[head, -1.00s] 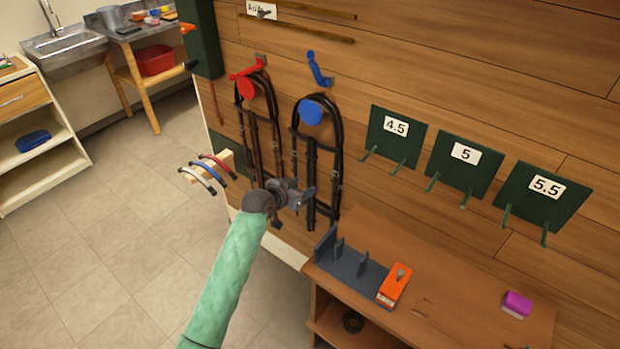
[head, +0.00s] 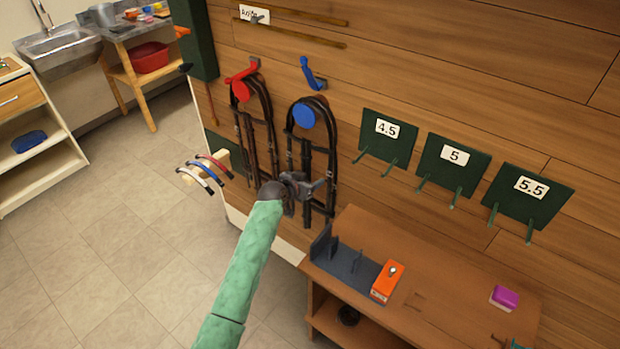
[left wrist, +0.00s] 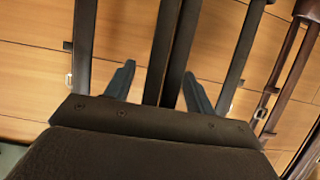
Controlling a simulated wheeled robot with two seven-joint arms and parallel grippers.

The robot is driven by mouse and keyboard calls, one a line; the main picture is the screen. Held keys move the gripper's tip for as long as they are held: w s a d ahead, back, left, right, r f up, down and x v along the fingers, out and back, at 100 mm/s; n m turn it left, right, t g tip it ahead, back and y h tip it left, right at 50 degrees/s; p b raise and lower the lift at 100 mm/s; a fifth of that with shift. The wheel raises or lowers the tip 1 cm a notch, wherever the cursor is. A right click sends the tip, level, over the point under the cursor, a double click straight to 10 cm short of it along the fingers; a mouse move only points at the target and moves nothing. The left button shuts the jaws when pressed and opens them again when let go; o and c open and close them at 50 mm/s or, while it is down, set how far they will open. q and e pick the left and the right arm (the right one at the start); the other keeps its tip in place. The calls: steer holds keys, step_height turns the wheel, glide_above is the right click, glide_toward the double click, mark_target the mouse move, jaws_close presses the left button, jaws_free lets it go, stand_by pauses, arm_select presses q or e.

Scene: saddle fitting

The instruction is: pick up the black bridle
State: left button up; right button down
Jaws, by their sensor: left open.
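The black bridle (head: 332,165) hangs on the wooden wall from a blue hook with a round blue disc. Its long straps hang down in loops. My left gripper (head: 308,186) is at the lower part of these straps and hides some of them. In the left wrist view the two fingers (left wrist: 158,88) are apart, and two dark straps (left wrist: 180,45) run between them. Other dark straps pass outside the fingers on both sides. The gripper is open. I cannot tell whether the fingers touch the straps. My right gripper is not in view.
A brown bridle (head: 270,130) hangs from a red hook close on the left. A small rack with coloured bars (head: 208,172) sticks out at left.

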arm_select(q)
steer(key=shift+c, duration=0.4)
jaws_close()
steer(key=shift+r, duration=0.1)
